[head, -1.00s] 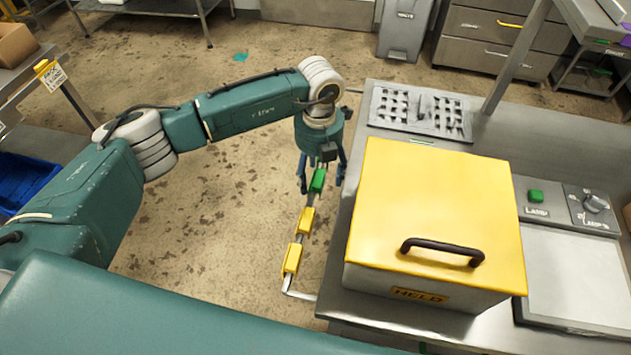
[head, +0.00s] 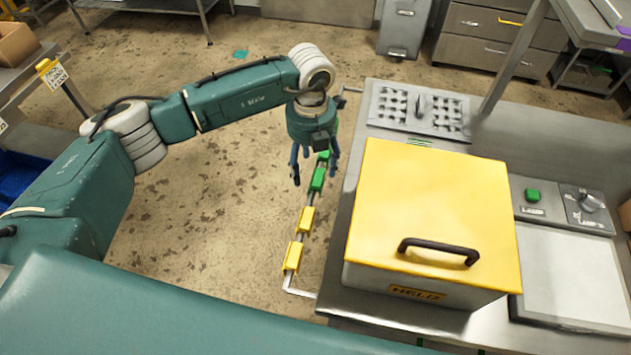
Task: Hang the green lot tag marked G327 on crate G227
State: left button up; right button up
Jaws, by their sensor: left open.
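Green lot tags hang on a thin metal rail at the left edge of the steel bench. One green tag (head: 317,180) hangs just in front of my left gripper, and another green tag (head: 323,155) shows partly behind its fingers. Their markings are too small to read, so I cannot tell which is G327. My left gripper (head: 315,172) points down over the far part of the rail, open, with its fingers on either side of the rail. It holds nothing that I can see. Crate G227 cannot be identified here. My right gripper is out of view.
Two yellow tags (head: 306,220) hang on the nearer part of the rail (head: 302,292). A yellow-lidded box marked HELD (head: 430,215) stands on the bench (head: 500,150) right of the rail. A blue bin (head: 25,180) is at the left. The floor between is clear.

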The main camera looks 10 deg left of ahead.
pick_arm(q)
jog(key=shift+a+r, duration=0.25)
jog(key=shift+a, duration=0.65)
jog(key=shift+a+r, duration=0.25)
jog(key=shift+a, duration=0.65)
jog(key=shift+a+r, duration=0.25)
jog(key=shift+a, duration=0.65)
